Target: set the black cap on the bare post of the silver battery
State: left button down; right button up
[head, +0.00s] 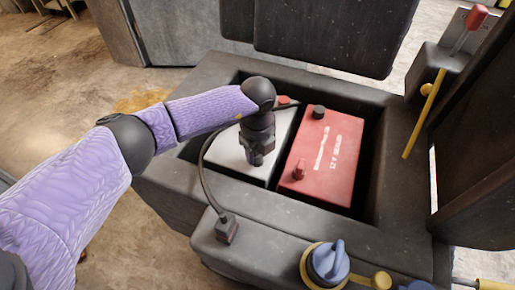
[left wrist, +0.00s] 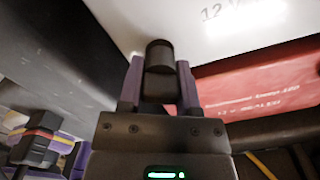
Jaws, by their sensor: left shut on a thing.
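The silver battery (head: 228,152) sits in the dark tray, left of the red battery (head: 333,150). It has a red cap (head: 284,100) at its far end; its near end is largely hidden behind my left gripper (head: 259,158). The gripper points down over that part. In the left wrist view, the gripper (left wrist: 159,85) is shut on the black cap (left wrist: 159,55), a dark cylinder between its two fingers. The pale battery top (left wrist: 125,20) lies beyond it. The bare post is hidden, and I cannot tell whether the cap touches it. My right gripper is not in view.
The red battery carries a black cap (head: 319,112) and a red cap (head: 299,171). A black cable (head: 203,178) loops past the silver battery to a plug (head: 227,228). The tray rim (head: 376,180) surrounds both batteries. A yellow lever (head: 424,113) stands at right, a blue knob (head: 329,262) in front.

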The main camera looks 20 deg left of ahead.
pick_arm(q)
jog(key=shift+f, duration=0.4)
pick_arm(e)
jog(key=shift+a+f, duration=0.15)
pick_arm(q)
jog(key=shift+c, duration=2.4)
grip_release()
jog(key=shift+o, duration=1.3)
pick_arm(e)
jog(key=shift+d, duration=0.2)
pick_arm(q)
jog(key=shift+r, duration=0.25)
notch_tip(320, 180, up, 10)
jog(key=p, duration=0.5)
jog(key=shift+f+p, duration=0.15)
jog(key=shift+p, duration=0.25)
jog(key=shift+f, duration=0.2)
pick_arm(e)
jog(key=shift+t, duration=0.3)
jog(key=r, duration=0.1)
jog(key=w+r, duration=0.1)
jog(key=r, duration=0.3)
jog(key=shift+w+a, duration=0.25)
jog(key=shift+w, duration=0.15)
